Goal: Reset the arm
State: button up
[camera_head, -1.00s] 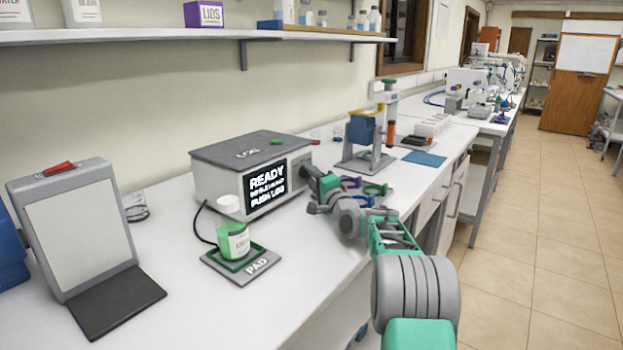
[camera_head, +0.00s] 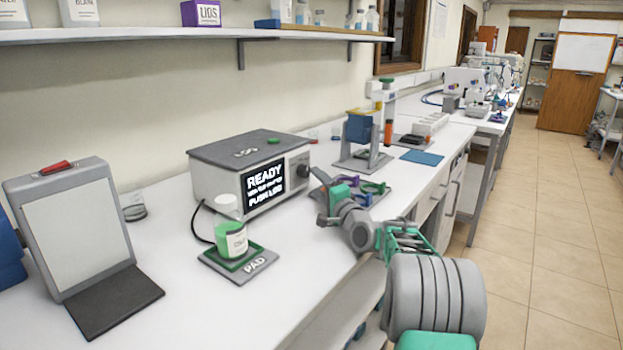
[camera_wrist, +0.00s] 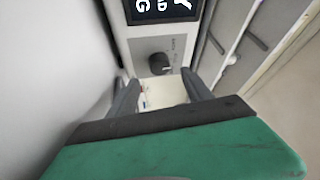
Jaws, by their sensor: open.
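My gripper (camera_head: 319,198) is above the front part of the bench, to the right of the grey instrument box and partly hidden by my own wrist. In the wrist view the two dark fingers of my gripper (camera_wrist: 161,92) are spread apart with nothing between them. Beyond the fingers is the front of the instrument box (camera_head: 222,186), with a dark round knob (camera_wrist: 159,63) and a lit screen (camera_wrist: 162,8). In the head view the screen (camera_head: 277,186) reads READY. The fingers appear apart from the box.
A tray with coloured clamp-like pieces (camera_head: 372,188) lies close behind my wrist. A press-like stand (camera_head: 363,135) is further back. The bench front (camera_head: 190,315) is clear.

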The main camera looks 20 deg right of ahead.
jog(key=shift+s+f, duration=0.15)
jog(key=shift+s, duration=0.6)
jog(key=s+a+r+n+g+p, duration=0.3)
jog(key=s+a+n+g+p, duration=0.55)
jog(key=a, duration=0.55)
jog(key=s+a+n+g+p, duration=0.1)
jog(key=s+p, duration=0.1)
jog(key=s, duration=0.2)
jog(key=s+a+f+n+g+p, duration=0.1)
jog(key=s+p, duration=0.1)
jog(key=s, duration=0.3)
jog(key=s+a+n+g+h+p, duration=0.1)
jog(key=s+p, duration=0.1)
jog(key=s, duration=0.3)
jog(key=shift+s+a+f, duration=0.15)
jog(key=shift+s+f, duration=0.05)
jog(key=shift+s, duration=0.05)
jog(key=s+f+n+g+h+p, duration=0.1)
jog(key=s+f+n+g+p, duration=0.1)
jog(key=s, duration=1.5)
jog(key=n+g+p, duration=0.1)
jog(key=g, duration=0.1)
jog(key=shift+f+g+h, duration=0.35)
jog(key=shift+h, duration=0.05)
